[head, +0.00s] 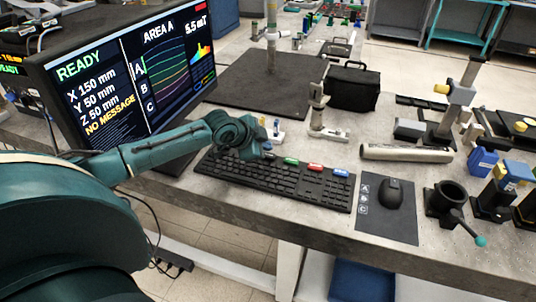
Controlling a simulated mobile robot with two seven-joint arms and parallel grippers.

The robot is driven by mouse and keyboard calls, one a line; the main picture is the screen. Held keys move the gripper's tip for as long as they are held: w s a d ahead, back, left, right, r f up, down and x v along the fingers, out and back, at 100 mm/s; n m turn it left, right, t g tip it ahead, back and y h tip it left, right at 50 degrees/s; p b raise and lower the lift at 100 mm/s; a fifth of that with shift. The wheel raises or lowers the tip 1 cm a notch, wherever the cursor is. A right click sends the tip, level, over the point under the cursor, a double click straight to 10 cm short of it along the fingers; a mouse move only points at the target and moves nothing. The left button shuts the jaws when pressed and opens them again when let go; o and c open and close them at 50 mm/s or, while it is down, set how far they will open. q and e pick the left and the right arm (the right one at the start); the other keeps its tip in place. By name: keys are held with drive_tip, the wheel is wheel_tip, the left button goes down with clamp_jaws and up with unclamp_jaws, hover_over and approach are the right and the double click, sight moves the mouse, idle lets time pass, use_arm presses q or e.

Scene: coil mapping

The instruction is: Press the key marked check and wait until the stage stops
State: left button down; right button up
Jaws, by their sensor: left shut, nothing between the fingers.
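A black keyboard (300,185) lies along the front of the bench. Green (290,161), red (315,167) and blue (341,173) labels line its back edge; their marks are too small to read. My left gripper (266,152) is shut and empty above the keyboard's back left part, left of the green label. Its hand hides the keys there, and I cannot tell whether it touches one. The monitor (125,70) reads READY, X 150 mm, Y 50 mm, Z 50 mm, NO MESSAGE, AREA A and 5.5 mT. My right gripper is not in view.
A mouse (391,193) lies on a dark pad (372,228) right of the keyboard. Behind stand a metal post mount (318,112), a black case (352,87) and a dark plate (243,85) with an upright post. A black holder (447,200) and blue blocks crowd the right.

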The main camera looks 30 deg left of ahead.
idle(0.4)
use_arm(q)
drive_tip(key=shift+f, duration=0.45)
